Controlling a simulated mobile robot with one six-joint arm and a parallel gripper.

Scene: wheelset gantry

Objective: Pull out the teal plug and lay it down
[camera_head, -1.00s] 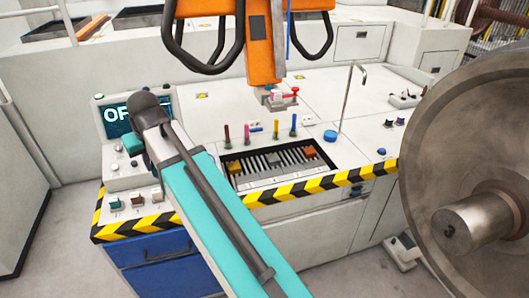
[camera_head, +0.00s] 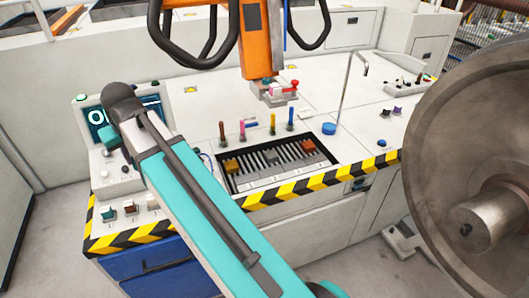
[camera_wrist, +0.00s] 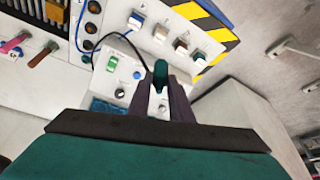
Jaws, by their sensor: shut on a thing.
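The teal plug (camera_wrist: 160,74) stands between the fingertips of my gripper (camera_wrist: 161,84) in the wrist view, and the jaws are shut on it. A dark cable (camera_wrist: 129,42) arcs from the side of the sockets (camera_wrist: 90,28) towards the plug. The plug is in front of the control panel, apart from the sockets in the picture. Its lower end is hidden by the jaws, so I cannot tell whether it touches anything.
The panel carries switches (camera_wrist: 160,33) and a green button (camera_wrist: 112,62). A slotted tray (camera_head: 270,163) with coloured pegs (camera_head: 273,124) behind it lies right of my arm. An orange hanging tool (camera_head: 258,40) and a large wheel (camera_head: 475,160) stand near. The white top is largely clear farther back.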

